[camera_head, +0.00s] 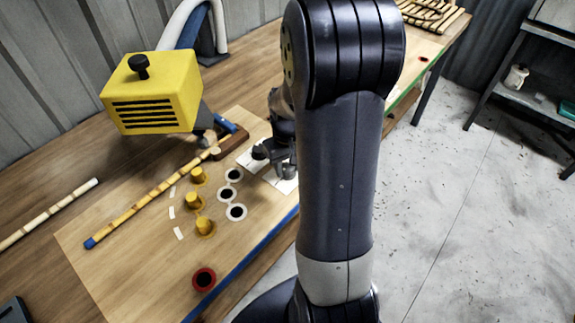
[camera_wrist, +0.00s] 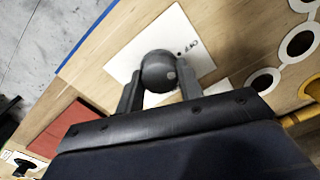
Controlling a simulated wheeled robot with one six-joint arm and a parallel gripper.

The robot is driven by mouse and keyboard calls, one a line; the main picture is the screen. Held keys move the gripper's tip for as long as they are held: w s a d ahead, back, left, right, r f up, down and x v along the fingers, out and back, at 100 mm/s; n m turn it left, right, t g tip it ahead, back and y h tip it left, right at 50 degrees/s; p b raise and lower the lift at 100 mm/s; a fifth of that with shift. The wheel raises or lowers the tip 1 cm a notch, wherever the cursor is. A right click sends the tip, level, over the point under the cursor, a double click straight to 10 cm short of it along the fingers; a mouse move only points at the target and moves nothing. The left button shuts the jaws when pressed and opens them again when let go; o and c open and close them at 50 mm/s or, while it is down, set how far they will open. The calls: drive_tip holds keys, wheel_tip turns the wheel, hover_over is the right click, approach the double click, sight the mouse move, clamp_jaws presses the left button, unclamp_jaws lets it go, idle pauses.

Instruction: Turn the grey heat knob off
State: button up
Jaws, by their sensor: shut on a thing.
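The grey heat knob (camera_wrist: 158,70) is a round dark knob on a white plate (camera_wrist: 120,62) in the wrist view. A short label, which looks like OFF, is printed on the plate to the upper right of the knob. My gripper (camera_wrist: 158,88) has one finger on each side of the knob and is shut on it. In the head view my gripper (camera_head: 272,160) is down at the white plate (camera_head: 287,184), near the bench's front edge; the knob cannot be made out there.
A yellow vented heater box (camera_head: 150,90) stands left of my gripper. Yellow pegs (camera_head: 195,201), white-ringed holes (camera_head: 237,212) and a red-ringed hole (camera_head: 204,279) are on the board. A rattan pole (camera_head: 140,205) lies beyond the pegs.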

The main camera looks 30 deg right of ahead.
sight(287, 167)
drive_tip(key=shift+n, duration=0.6)
drive_tip(key=o, duration=1)
wheel_tip(287, 167, up, 11)
drive_tip(key=shift+f, duration=0.1)
wheel_tip(287, 167, down, 11)
drive_tip(key=shift+r, duration=0.2)
drive_tip(key=shift+f, duration=0.1)
idle(0.4)
